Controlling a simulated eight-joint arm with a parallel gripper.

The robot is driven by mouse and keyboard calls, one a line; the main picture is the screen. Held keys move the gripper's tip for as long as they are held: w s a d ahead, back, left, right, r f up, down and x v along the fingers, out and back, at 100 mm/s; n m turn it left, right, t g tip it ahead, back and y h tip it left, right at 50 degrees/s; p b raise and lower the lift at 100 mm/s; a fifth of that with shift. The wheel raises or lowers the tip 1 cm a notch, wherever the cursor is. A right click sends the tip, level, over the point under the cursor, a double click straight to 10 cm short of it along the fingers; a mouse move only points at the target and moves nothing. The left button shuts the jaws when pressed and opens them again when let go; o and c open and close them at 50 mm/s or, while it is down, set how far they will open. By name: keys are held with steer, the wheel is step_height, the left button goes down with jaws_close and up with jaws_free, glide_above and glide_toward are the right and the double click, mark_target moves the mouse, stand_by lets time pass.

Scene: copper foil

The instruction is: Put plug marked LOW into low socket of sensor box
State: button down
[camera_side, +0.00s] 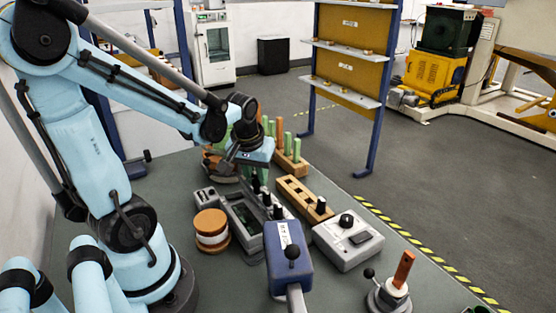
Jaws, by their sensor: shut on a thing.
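My gripper (257,168) hangs from the light-blue wrist, pointing down over the far end of a grey box with a dark green screen (246,217), which looks like the sensor box. It is shut on a small dark piece, apparently the plug (256,185); its marking is too small to read. I cannot tell whether the plug touches the box or is above it. Other black plugs or knobs (278,211) stand along the box's right side. The low socket cannot be made out.
A wooden block (304,197) with a black peg and a grey box with a knob (347,241) lie right. A blue labelled box (289,262) stands in front, a copper-coloured spool (211,231) left. Green-handled tools (290,150) stand behind.

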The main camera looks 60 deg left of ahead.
steer(key=shift+f, duration=0.65)
steer(key=c, duration=0.8)
jaws_free()
steer(key=shift+s, duration=0.1)
steer(key=shift+o, duration=0.4)
steer(key=shift+r, duration=0.45)
steer(key=shift+r, duration=0.65)
steer(key=shift+r, duration=3.45)
steer(key=d+f+m+t+h, duration=0.1)
steer(key=d+m+t, duration=0.3)
steer(key=d+m, duration=0.4)
steer(key=d+h, duration=0.1)
steer(key=d, duration=0.4)
steer(key=shift+w+d+t, duration=0.3)
steer(key=shift+w+t, duration=0.05)
steer(key=shift+t, duration=0.05)
